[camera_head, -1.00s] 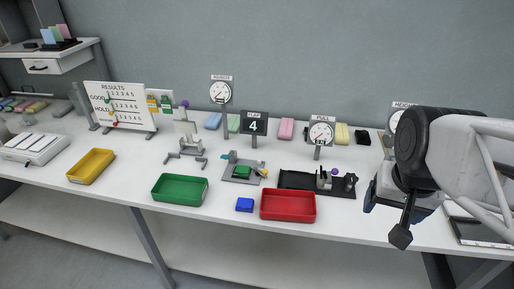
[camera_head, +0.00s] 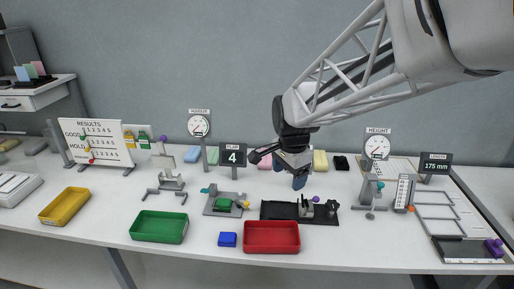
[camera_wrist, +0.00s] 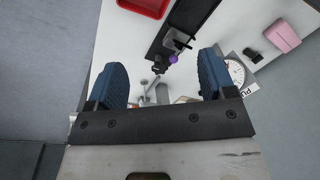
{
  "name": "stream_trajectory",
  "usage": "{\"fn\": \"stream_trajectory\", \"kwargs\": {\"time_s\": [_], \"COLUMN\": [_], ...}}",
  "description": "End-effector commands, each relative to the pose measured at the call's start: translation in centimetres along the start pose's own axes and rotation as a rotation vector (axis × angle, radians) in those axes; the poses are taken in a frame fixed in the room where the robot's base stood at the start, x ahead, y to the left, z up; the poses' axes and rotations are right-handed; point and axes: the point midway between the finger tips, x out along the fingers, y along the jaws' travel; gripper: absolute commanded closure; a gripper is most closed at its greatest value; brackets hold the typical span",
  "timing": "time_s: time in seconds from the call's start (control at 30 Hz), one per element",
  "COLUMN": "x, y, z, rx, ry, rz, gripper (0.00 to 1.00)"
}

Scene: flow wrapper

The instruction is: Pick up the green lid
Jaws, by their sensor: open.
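A small green piece (camera_head: 222,203), which looks like the green lid, sits in a grey fixture (camera_head: 214,210) with teal and yellow parts, left of the middle of the table. I cannot make out its shape well, and it does not show in the wrist view. My gripper (camera_head: 294,178) hangs above the back of the table, to the right of and behind the green piece, well apart from it. In the wrist view my gripper (camera_wrist: 162,62) has its two blue fingers spread, with nothing held between them.
A black fixture with a purple knob (camera_head: 316,199) stands below my gripper. A red tray (camera_head: 271,249), a blue block (camera_head: 228,240), a green tray (camera_head: 159,239) and a yellow tray (camera_head: 64,218) line the front. Dial stands, one labelled HEIGHT (camera_head: 377,148), rise at the back.

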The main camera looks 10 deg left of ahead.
Motion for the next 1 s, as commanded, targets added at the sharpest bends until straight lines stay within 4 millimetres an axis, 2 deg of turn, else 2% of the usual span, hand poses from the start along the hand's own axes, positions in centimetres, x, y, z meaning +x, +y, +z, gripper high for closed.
{"fn": "stream_trajectory", "kwargs": {"time_s": [0.03,0.1,0.37,0.6,0.8,1.0], "x": [0.8,1.8,6.2,10.9,14.5,16.3], "y": [-1.6,-3.4,-10.2,-16.0,-19.7,-21.4], "z": [0.4,0.8,3.0,5.9,8.4,9.7], "rx": [0.03,0.084,0.283,0.465,0.594,0.663], "ry": [-0.004,-0.008,-0.018,-0.019,-0.014,-0.01], "rz": [0.006,0.013,0.043,0.072,0.092,0.101], "gripper": [0.23,0.23,0.23,0.23,0.23,0.23]}}
